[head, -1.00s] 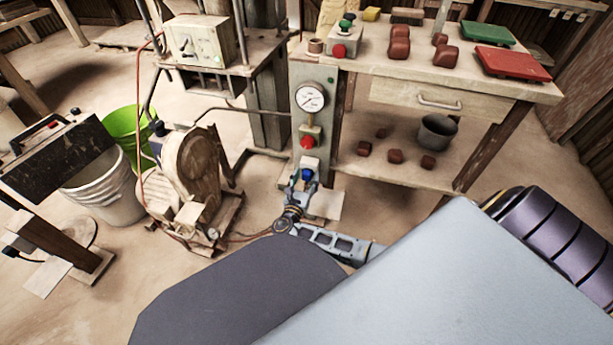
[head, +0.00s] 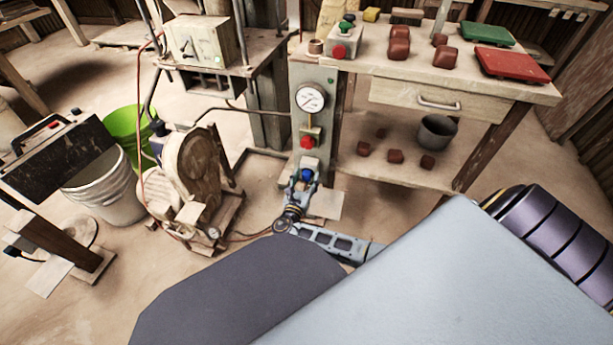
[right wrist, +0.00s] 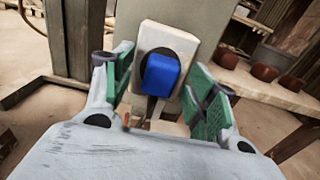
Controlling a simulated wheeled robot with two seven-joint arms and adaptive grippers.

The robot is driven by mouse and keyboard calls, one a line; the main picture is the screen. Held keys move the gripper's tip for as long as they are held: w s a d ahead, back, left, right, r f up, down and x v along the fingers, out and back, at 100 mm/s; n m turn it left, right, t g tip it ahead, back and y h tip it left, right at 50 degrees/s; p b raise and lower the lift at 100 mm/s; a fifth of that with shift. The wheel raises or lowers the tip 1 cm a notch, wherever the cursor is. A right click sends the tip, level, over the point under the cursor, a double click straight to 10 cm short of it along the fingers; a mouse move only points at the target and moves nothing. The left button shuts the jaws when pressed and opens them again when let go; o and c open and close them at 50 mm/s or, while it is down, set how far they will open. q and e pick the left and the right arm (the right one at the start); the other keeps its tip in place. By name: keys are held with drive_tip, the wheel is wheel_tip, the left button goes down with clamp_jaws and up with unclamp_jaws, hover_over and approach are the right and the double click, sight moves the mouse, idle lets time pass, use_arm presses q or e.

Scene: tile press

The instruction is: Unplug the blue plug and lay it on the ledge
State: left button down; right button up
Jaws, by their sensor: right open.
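The blue plug (right wrist: 162,75) sits in the pale socket plate (right wrist: 182,40) on the grey-green post, with a dark cord hanging below it. In the head view the blue plug (head: 306,174) shows low on the post, below the red button. My right gripper (right wrist: 165,98) is open, its green-padded fingers on either side of the plug with a gap at each side. In the head view my right gripper (head: 303,180) is at the plug. The ledge cannot be told for sure; a pale plate (head: 326,204) shows low beside the post. My left gripper is not in view.
A gauge (head: 310,98) and red button (head: 306,142) are on the post above. The workbench (head: 375,85) stands at the right, with red-brown blocks on its lower shelf. A pump with a round wooden guard (head: 197,165) stands at the left.

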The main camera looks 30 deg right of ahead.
idle(0.4)
clamp_jaws()
idle(0.4)
drive_tip(key=p+v, duration=0.2)
drive_tip(key=v, duration=0.4)
drive_tip(key=shift+p, duration=0.4)
idle(1.6)
idle(0.4)
drive_tip(key=shift+a+f+b, duration=0.2)
drive_tip(key=shift+a+b, duration=0.1)
drive_tip(key=shift+a, duration=0.4)
